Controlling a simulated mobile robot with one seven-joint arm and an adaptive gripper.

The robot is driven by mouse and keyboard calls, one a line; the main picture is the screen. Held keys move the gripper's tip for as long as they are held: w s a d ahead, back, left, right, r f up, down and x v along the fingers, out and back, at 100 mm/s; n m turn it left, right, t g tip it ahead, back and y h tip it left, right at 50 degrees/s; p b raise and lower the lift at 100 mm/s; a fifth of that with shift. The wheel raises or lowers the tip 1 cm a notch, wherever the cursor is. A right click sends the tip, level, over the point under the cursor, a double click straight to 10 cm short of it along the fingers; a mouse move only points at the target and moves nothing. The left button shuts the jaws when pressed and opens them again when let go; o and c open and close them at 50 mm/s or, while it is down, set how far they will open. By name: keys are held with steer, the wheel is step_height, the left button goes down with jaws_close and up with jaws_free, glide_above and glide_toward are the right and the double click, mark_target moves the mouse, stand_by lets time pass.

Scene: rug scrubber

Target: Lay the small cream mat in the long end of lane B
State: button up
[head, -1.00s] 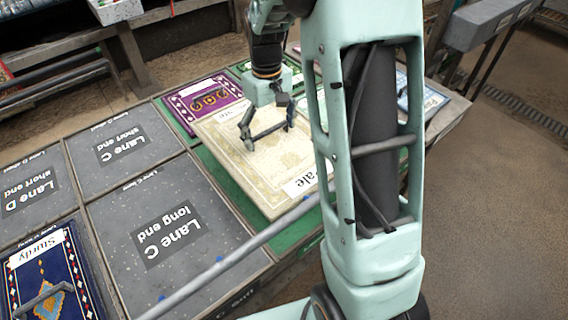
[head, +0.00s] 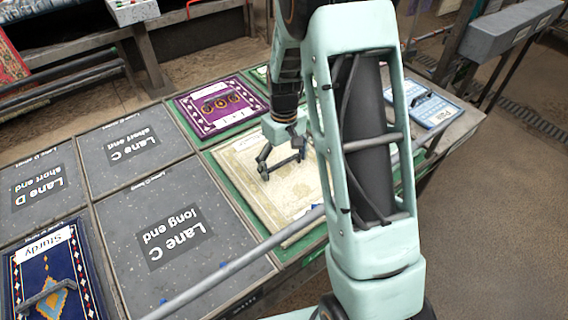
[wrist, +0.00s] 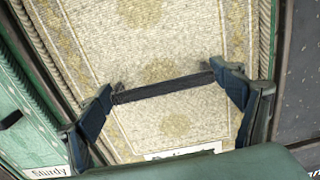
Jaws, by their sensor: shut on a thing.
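The cream mat (head: 240,160) has a pale gold pattern, a braided edge and a dark bar handle. It lies flat over the long end of the green-floored lane (head: 213,168), in front of the purple mat, with green showing along its left side. I cannot tell if it touches the floor. My gripper (head: 283,168) is shut on the mat's handle, above the mat's middle. In the wrist view the fingers (wrist: 163,85) hold the two ends of the bar, with the cream mat (wrist: 150,125) below. My arm hides the mat's right side in the head view.
A purple mat (head: 222,106) lies in the short end of the same lane. Lane C's grey long end (head: 180,265) and short end (head: 150,165) are empty, left of it. A navy mat (head: 75,260) is at lower left. A blue mat (head: 437,108) lies at right.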

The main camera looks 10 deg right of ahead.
mark_target(284, 163)
steer(key=shift+f, duration=0.2)
steer(key=o, duration=1.6)
steer(key=shift+r, duration=0.15)
step_height(284, 163, up, 12)
steer(key=shift+r, duration=0.1)
